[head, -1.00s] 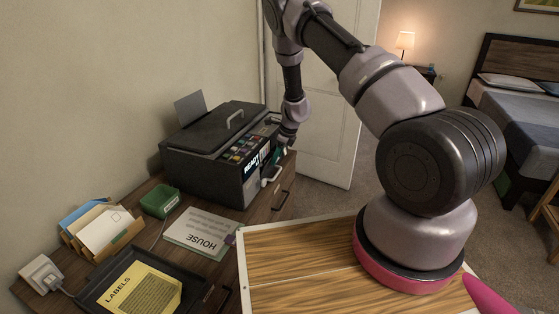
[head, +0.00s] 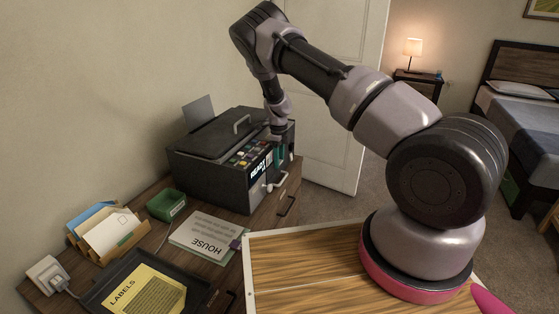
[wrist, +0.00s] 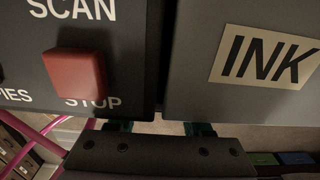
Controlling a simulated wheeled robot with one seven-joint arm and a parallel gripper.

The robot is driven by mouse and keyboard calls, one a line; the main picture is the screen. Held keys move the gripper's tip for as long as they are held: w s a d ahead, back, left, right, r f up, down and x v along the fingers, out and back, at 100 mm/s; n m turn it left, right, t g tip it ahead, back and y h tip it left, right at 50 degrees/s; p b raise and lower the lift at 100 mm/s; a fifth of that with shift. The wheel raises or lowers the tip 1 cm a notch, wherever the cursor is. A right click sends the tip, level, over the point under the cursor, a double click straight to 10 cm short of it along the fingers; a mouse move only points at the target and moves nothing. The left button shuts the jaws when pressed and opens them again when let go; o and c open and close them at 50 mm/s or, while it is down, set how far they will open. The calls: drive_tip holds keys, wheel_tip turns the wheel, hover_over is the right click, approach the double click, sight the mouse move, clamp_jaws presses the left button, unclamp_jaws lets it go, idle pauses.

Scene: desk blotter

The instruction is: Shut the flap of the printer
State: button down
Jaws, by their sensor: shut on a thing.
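The dark grey printer (head: 212,178) stands on the wooden cabinet by the wall, with READY on its front. A white handle (head: 272,187) sticks out from its front. My gripper (head: 280,154) points down at the printer's front right corner, its teal fingers against it. In the wrist view, my gripper (wrist: 160,128) has two teal fingertips, partly hidden beyond the panels. The INK panel (wrist: 235,90), which seems to be the flap, is right of the control panel (wrist: 115,35) with the red STOP button (wrist: 75,73). A narrow dark gap separates them. The grip itself is mostly hidden.
A green box (head: 166,205), a HOUSE sheet (head: 205,238), a letter holder (head: 105,232) and a black tray (head: 195,298) with a yellow LABELS sheet lie left and in front of the printer. A white door (head: 345,100) stands behind. Carpet is free to the right.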

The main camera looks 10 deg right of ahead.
drive_tip(key=shift+c, duration=1.6)
unclamp_jaws()
drive_tip(key=shift+r, duration=0.1)
wheel_tip(320, 180, up, 11)
drive_tip(key=shift+f, duration=0.2)
drive_tip(key=shift+w+a+r, duration=0.1)
drive_tip(key=s+d+r+n+t+y, duration=0.1)
drive_tip(key=s+d+r+n, duration=0.3)
drive_tip(key=r, duration=0.6)
drive_tip(key=s+r+n+t+y, duration=0.1)
drive_tip(key=s+r+n+y, duration=0.1)
drive_tip(key=s+r, duration=0.6)
drive_tip(key=s+d+r+n+t+y, duration=0.1)
drive_tip(key=s+d+r+n, duration=0.15)
drive_tip(key=r, duration=1.05)
drive_tip(key=s+r+n+t, duration=0.1)
drive_tip(key=s+n, duration=0.3)
drive_tip(key=s, duration=0.4)
drive_tip(key=s+d+r+n+t+h, duration=0.1)
drive_tip(key=s+r+n, duration=0.3)
drive_tip(key=s, duration=0.4)
drive_tip(key=s+d+r+n+t, duration=0.1)
drive_tip(key=s+r+n+t, duration=0.1)
drive_tip(key=s, duration=0.6)
drive_tip(key=shift+r+n+h, duration=0.4)
drive_tip(key=shift+r+n, duration=0.1)
drive_tip(key=shift+n, duration=0.55)
